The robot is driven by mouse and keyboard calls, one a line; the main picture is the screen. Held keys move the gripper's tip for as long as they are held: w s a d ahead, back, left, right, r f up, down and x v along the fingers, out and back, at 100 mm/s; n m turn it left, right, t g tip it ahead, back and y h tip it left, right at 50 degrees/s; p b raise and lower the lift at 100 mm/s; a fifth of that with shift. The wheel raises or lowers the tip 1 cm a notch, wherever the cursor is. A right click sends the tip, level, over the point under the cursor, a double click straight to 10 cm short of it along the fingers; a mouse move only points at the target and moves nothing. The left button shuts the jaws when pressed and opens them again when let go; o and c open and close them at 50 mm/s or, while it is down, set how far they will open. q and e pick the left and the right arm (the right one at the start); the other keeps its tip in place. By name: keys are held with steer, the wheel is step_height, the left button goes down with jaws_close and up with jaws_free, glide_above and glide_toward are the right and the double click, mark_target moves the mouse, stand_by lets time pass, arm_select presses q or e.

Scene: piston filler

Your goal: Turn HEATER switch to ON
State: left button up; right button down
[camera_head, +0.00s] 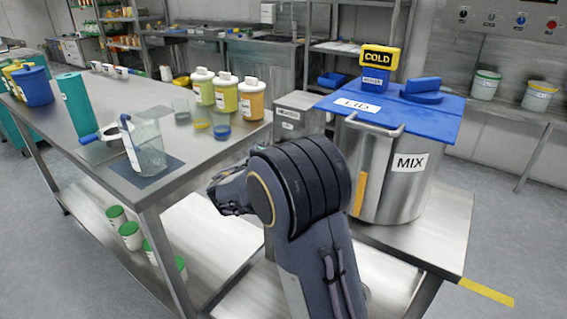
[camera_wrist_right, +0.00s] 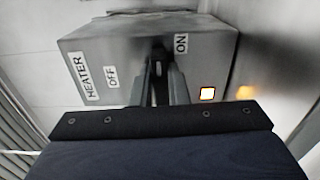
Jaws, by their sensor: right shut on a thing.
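The heater box (camera_wrist_right: 135,55) is a grey metal box in the right wrist view, with a HEATER label (camera_wrist_right: 85,77) at its left. An OFF label (camera_wrist_right: 111,76) is left of the switch and an ON label (camera_wrist_right: 181,43) is right of it. The dark switch lever (camera_wrist_right: 158,48) stands nearer ON, partly hidden by the fingers. My right gripper (camera_wrist_right: 158,78) is shut on the lever. In the head view my right arm hides its fingertips. My left gripper is not in view.
A steel MIX pot (camera_head: 385,185) with a blue lid (camera_head: 430,118) and a COLD sign (camera_head: 379,59) stands right of my arm. The left table holds a beaker (camera_head: 148,150), a teal cylinder (camera_head: 79,105) and several bottles (camera_head: 226,92). Green-capped jars (camera_head: 130,235) stand on its lower shelf.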

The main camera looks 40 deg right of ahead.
steer(key=shift+f+m+b, duration=0.15)
steer(key=shift+m+b, duration=0.15)
stand_by(0.4)
steer(key=c, duration=1.4)
jaws_free()
steer(key=v, duration=0.8)
steer(key=shift+p, duration=0.35)
